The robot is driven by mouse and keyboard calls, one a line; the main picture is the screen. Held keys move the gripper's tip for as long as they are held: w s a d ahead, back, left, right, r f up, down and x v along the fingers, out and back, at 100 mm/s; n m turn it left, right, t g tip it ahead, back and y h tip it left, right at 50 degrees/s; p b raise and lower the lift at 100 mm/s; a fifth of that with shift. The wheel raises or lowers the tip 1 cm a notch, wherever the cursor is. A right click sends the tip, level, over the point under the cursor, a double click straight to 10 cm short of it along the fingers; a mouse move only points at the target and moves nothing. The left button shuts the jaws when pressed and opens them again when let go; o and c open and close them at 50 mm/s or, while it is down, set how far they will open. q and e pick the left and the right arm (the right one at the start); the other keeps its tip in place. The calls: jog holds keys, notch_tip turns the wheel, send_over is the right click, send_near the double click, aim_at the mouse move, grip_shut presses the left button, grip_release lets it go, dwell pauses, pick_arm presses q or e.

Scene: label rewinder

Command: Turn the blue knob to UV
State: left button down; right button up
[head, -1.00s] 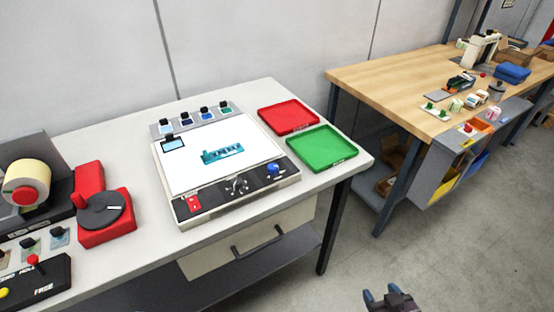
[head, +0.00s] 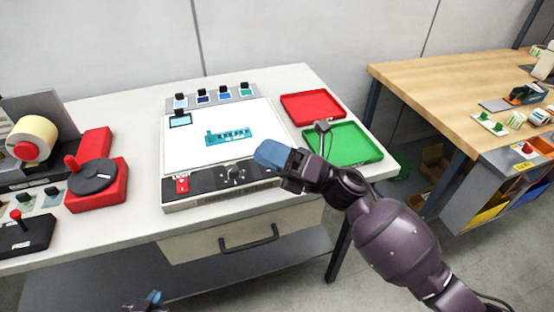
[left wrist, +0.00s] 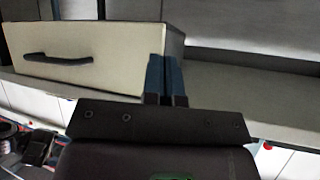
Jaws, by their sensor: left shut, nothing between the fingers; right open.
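The light box (head: 185,148) lies on the white bench, with a dark control strip (head: 207,180) along its front. The strip carries a red switch (head: 182,185) and a central dial (head: 233,174). The blue knob at the strip's right end is hidden behind my right gripper (head: 272,155), so its setting and any contact cannot be seen. My right gripper is open, its blue fingers over that end of the strip. My left gripper (head: 152,298) is low at the bottom edge, below the bench. The left wrist view shows its blue fingers (left wrist: 165,78) shut and empty.
A red tray (head: 312,94) and a green tray (head: 372,146) lie right of the light box. A red turntable unit (head: 97,200) stands to the left. A drawer (head: 190,246) hangs under the bench; it also shows in the left wrist view (left wrist: 115,50).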

jog(key=a+f+n+g+h+b, duration=0.25)
jog(key=n+g+h, duration=0.25)
jog(key=n, duration=0.5)
jog(key=a+f+n+g+h+b, duration=0.1)
jog(key=a+n+g+h, duration=0.4)
jog(key=n, duration=0.5)
jog(key=w+d+r+n+t+h+b, duration=0.3)
jog(key=w+d+n+t+h, duration=0.35)
jog(key=w+d+h, duration=0.4)
jog(key=shift+g+h, duration=0.45)
jog(key=shift+h, duration=0.4)
jog(key=f, duration=0.3)
jog(key=a+f, duration=0.1)
jog(key=f, duration=0.5)
jog(key=shift+w+a+f, duration=0.15)
jog(key=shift+a+f, duration=0.1)
pick_arm(q)
notch_tip(320, 180, down, 8)
jog(key=g, duration=0.1)
jog(key=shift+s+d+r, duration=0.15)
jog(key=shift+s+d, duration=0.05)
jog(key=shift+s, duration=0.25)
pick_arm(e)
jog(key=shift+f, duration=0.6)
jog(key=c, duration=0.9)
